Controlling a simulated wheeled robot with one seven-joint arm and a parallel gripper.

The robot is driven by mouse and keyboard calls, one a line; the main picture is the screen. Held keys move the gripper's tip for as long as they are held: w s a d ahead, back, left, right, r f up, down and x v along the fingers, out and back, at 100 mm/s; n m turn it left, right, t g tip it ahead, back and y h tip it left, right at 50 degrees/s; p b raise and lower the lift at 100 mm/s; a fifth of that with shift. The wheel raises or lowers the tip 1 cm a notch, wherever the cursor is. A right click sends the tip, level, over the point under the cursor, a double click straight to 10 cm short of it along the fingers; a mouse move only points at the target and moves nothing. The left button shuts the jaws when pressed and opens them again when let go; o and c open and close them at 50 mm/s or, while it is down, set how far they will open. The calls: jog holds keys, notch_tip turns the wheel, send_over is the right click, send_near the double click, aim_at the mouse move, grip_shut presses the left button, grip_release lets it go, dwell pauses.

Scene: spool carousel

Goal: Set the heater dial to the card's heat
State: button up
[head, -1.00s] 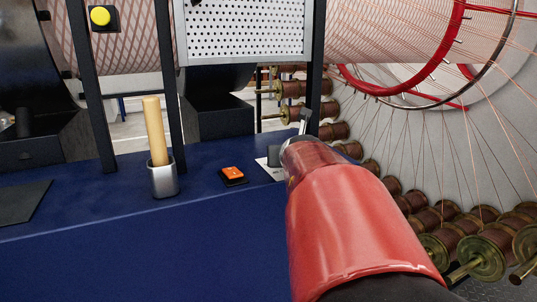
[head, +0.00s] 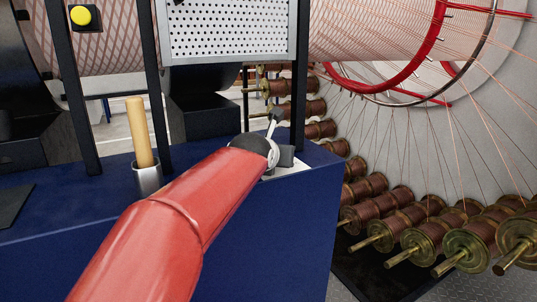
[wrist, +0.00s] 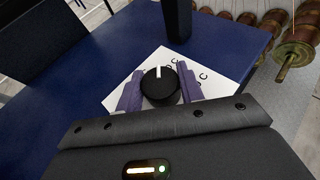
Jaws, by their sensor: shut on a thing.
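The heater dial (wrist: 161,90) is a round black knob with a white pointer mark, in the middle of the wrist view. It sits on a white plate (wrist: 207,64) with dark letters, partly covered by my gripper. The pointer aims nearly straight up in that view. My gripper (wrist: 158,89) is shut on the dial, with one purple finger against each side. In the head view my gripper (head: 285,156) is at the white plate (head: 292,168) near the blue bench's right end; the dial is hidden there. I cannot make out a heat card.
The blue bench (head: 262,235) carries a metal cup (head: 147,179) with a wooden rod (head: 139,130). Dark posts (head: 160,90) rise behind. A yellow button (head: 81,15) is upper left. Several brown spools (head: 412,240) and fine wires fill the right side.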

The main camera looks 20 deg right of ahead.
jog(key=shift+m+g+h, duration=1.8)
jog(key=shift+m+g, duration=0.6)
jog(key=shift+m, duration=0.2)
jog(key=shift+m+g, duration=0.3)
jog(key=o, duration=1)
jog(key=shift+v, duration=3.95)
